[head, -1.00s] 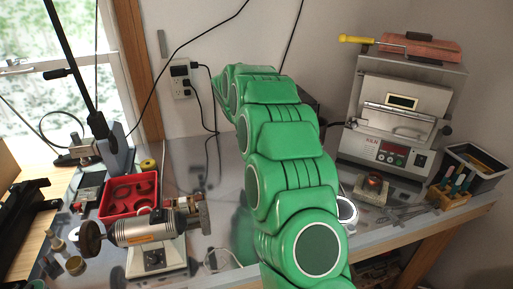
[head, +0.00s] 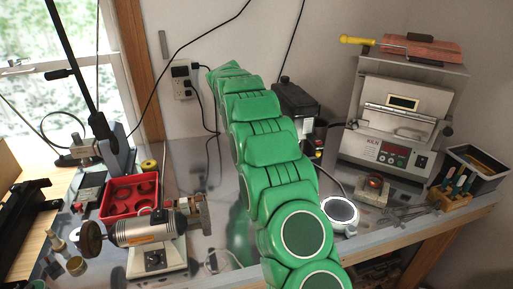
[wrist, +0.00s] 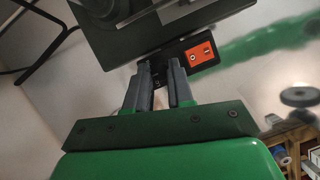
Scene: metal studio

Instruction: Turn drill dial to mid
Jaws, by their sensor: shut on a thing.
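In the wrist view, the two grey fingers of my gripper (wrist: 160,88) reach up to a small black control box (wrist: 172,52) with an orange switch plate (wrist: 197,55). The fingers are closed on a small dark part at the box's face, which appears to be the drill dial; the fingers mostly hide it, and its pointer or marks cannot be read. In the head view, my green arm covers my gripper and the dial. A black device (head: 297,103) shows just right of the arm, with small red and yellow parts at its lower front.
A bench grinder (head: 145,234) and a red tray (head: 112,207) stand left of my arm. A round white device (head: 340,211) with a cable, a small furnace (head: 392,125) and a tool holder (head: 449,199) stand to the right. A wall outlet (head: 181,80) with cords is behind.

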